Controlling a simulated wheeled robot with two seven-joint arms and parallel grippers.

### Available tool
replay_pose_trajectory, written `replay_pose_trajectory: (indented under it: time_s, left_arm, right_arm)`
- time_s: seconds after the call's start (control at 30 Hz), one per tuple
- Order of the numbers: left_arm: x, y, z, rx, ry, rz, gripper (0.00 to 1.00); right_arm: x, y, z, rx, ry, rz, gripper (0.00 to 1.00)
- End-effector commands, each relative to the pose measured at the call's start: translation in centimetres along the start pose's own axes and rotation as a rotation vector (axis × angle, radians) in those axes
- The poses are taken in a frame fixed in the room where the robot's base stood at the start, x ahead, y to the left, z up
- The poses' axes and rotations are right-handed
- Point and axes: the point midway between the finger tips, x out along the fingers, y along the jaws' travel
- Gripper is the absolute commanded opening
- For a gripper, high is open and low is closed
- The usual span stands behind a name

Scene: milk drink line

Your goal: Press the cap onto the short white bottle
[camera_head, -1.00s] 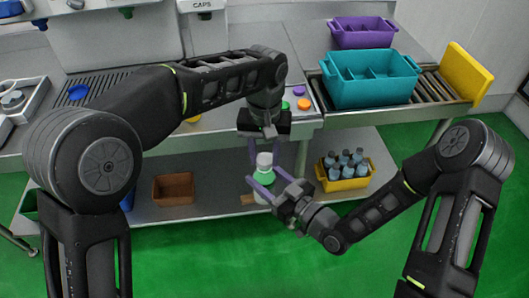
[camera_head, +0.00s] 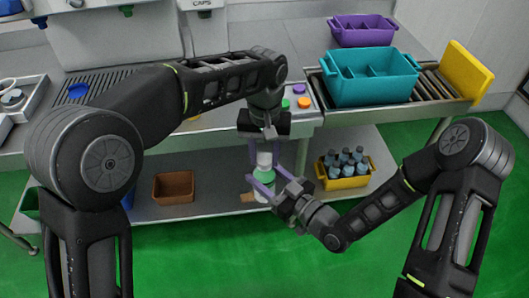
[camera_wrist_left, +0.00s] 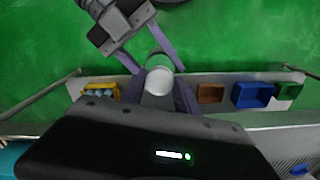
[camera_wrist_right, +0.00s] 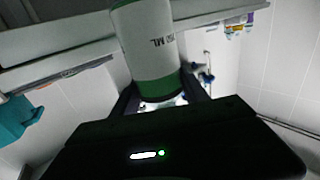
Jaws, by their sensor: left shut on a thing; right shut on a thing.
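The short white bottle (camera_head: 264,196), with green bands, is held upright in the air by my right gripper (camera_head: 262,184), shut around its body. It fills the top of the right wrist view (camera_wrist_right: 150,45), where part of a label shows. A white cap (camera_head: 264,159) is at the bottle's top, between the fingers of my left gripper (camera_head: 264,150), which points down from above. The left wrist view shows the cap as a pale round top (camera_wrist_left: 159,80). I cannot tell whether the cap is fully seated.
A lower shelf (camera_head: 225,204) lies behind the bottle, with a brown bin (camera_head: 173,188) and a yellow crate (camera_head: 343,182) of several bottles. The green floor (camera_head: 220,260) in front is clear.

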Motion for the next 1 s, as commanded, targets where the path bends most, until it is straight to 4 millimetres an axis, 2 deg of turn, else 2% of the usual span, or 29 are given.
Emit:
replay_pose_trajectory:
  time_s: [0.33, 0.37, 0.63, 1.0]
  left_arm:
    - [0.69, -0.03, 0.0, 0.0, 0.0, 0.0, 0.0]
    - [0.69, -0.03, -0.01, 0.0, 0.0, 0.0, 0.39]
    - [0.67, -0.02, -0.01, 0.0, 0.0, 0.0, 0.61]
    - [0.28, 0.0, -0.02, 0.0, 0.001, 0.0, 0.63]
  right_arm:
    - [0.02, -0.01, -0.07, -0.001, 0.002, 0.0, 0.0]
    - [0.02, -0.01, -0.08, -0.001, 0.002, 0.0, 0.0]
    - [0.02, -0.01, -0.08, -0.001, 0.002, 0.0, 0.0]
    - [0.02, -0.01, -0.08, 0.0, 0.002, 0.0, 0.0]
